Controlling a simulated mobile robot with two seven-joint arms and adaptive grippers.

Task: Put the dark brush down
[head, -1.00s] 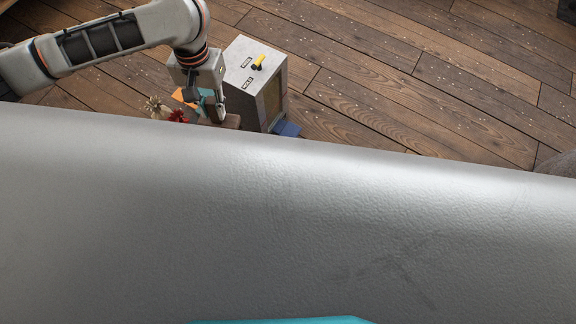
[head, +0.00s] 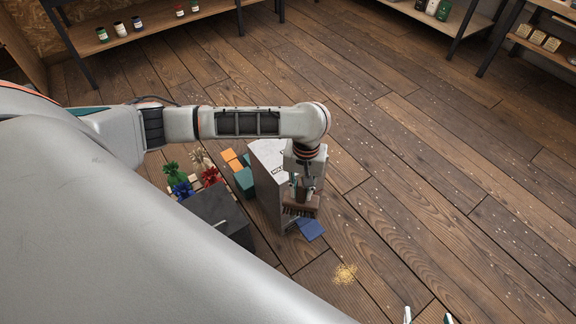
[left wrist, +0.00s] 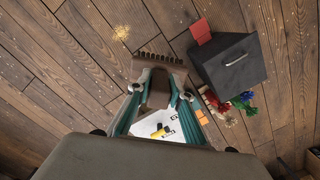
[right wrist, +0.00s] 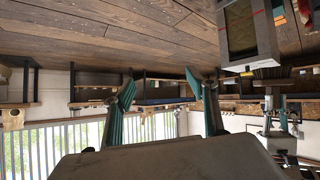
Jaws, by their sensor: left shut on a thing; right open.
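The brown brush (head: 298,209), with a comb-like row of bristles, is held in my left gripper (head: 303,190), in front of the grey-white box. It also shows in the left wrist view (left wrist: 158,68), between the teal fingers, bristles pointing away from the gripper. I cannot tell whether the bristles touch anything. A patch of spilled yellow grains (head: 345,273) lies on the floor to the right of and nearer than the brush. My right gripper (head: 428,318) is at the bottom edge of the head view. Its fingers are apart and empty in the right wrist view (right wrist: 162,88).
The grey-white box (head: 266,172) stands beside my left gripper, with a blue flat piece (head: 310,228) on the floor nearby. A dark box (head: 218,210) and several coloured bows (head: 183,185) are to the left. Shelves (head: 160,24) stand at the back. The floor on the right is open.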

